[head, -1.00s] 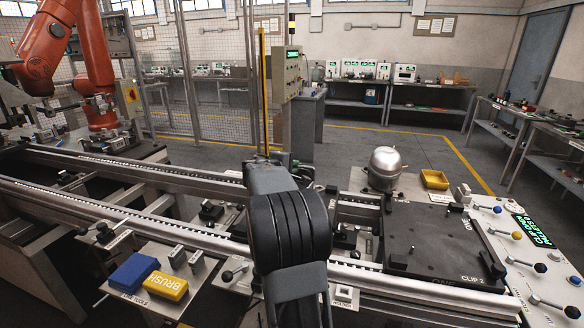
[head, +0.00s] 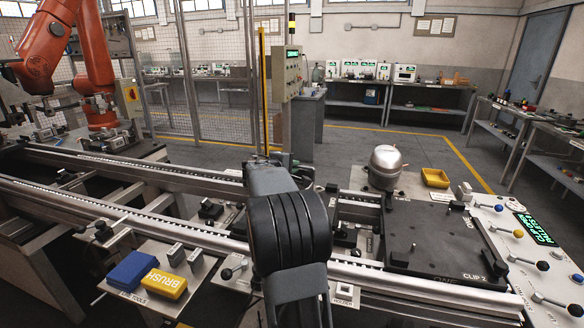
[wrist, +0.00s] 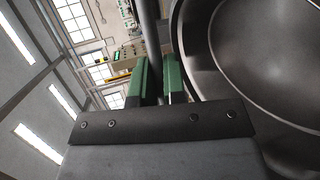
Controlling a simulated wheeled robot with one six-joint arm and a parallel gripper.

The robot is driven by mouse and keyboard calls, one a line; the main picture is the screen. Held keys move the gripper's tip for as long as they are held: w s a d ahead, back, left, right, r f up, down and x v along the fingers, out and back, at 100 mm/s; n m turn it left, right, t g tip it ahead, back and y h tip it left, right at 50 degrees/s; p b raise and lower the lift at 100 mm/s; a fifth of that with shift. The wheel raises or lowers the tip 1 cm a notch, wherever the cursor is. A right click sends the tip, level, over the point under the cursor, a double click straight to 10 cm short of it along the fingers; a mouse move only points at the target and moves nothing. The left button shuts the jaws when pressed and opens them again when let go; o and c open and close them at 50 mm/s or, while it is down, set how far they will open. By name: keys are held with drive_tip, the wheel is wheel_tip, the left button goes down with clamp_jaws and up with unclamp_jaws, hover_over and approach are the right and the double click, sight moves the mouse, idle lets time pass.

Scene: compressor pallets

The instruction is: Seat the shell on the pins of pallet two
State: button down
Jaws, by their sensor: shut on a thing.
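My gripper (wrist: 156,80) shows in the wrist view with two green fingers, close together around a narrow dark bar. A large round dark-grey shell (wrist: 265,60), seen close up with its rim and hollow side, fills the right of that view, beside and partly behind the fingers. Exactly where the fingers grip is hard to see. In the head view my arm hides most of the gripper and the shell. A black pallet plate (head: 440,243) lies at the right, marked ONE and CLIP 2 at its front. I cannot tell which pallet is number two or make out its pins.
A silver domed compressor (head: 385,167) stands behind the black plate beside a yellow tray (head: 435,178). A lever panel (head: 530,250) borders the plate at right. Rails (head: 120,208) cross the front.

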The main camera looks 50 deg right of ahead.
drive_tip(key=shift+f+b, duration=1.05)
drive_tip(key=shift+b, duration=0.4)
drive_tip(key=c, duration=1.1)
unclamp_jaws()
drive_tip(key=shift+f, duration=0.4)
drive_tip(key=v, duration=1.4)
drive_tip(key=shift+r, duration=0.25)
drive_tip(key=shift+w+f, duration=0.1)
drive_tip(key=s+a+f+m+g+y+p, duration=0.1)
drive_tip(key=s+a+f+m+y+p, duration=0.15)
drive_tip(key=s+a+f+y, duration=0.4)
drive_tip(key=s+a+r+y+p, duration=0.2)
drive_tip(key=s+a+p, duration=0.1)
drive_tip(key=a, duration=0.4)
drive_tip(key=s+a+r+t+y+p, duration=0.1)
drive_tip(key=s+a+r+y+p, duration=0.1)
drive_tip(key=a+p, duration=0.4)
drive_tip(key=s+a+r+t+y+p, duration=0.1)
drive_tip(key=s+a+y+p, duration=0.3)
drive_tip(key=a, duration=0.4)
drive_tip(key=shift+r, duration=0.5)
